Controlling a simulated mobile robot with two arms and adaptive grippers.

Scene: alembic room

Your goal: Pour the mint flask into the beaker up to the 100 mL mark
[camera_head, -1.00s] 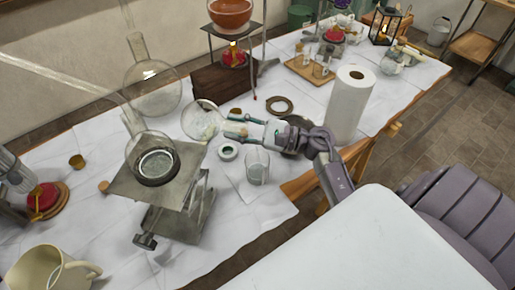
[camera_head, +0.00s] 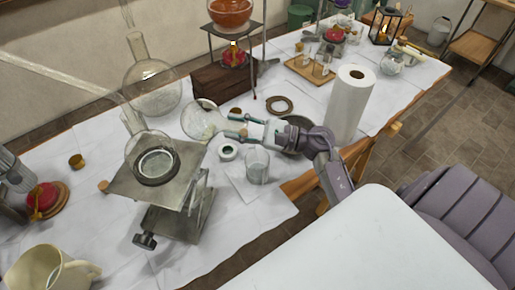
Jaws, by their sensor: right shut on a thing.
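My right gripper (camera_head: 235,126) is shut on a clear round flask (camera_head: 199,121), which I take for the mint flask. Its bulb is on the left of the fingers, and they hide part of its neck. A pale tint shows in the bulb; the liquid level is too small to read. The flask is held above the table, behind and left of the beaker. The clear beaker (camera_head: 257,168) stands upright on the white cloth, below and right of the fingers. Its marks and any contents cannot be made out. My left gripper is not in view.
A metal lab jack (camera_head: 180,188) with a ring on top stands left of the beaker. A paper towel roll (camera_head: 349,105) stands to the right. A large round flask (camera_head: 152,92) and wooden block (camera_head: 217,80) are behind.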

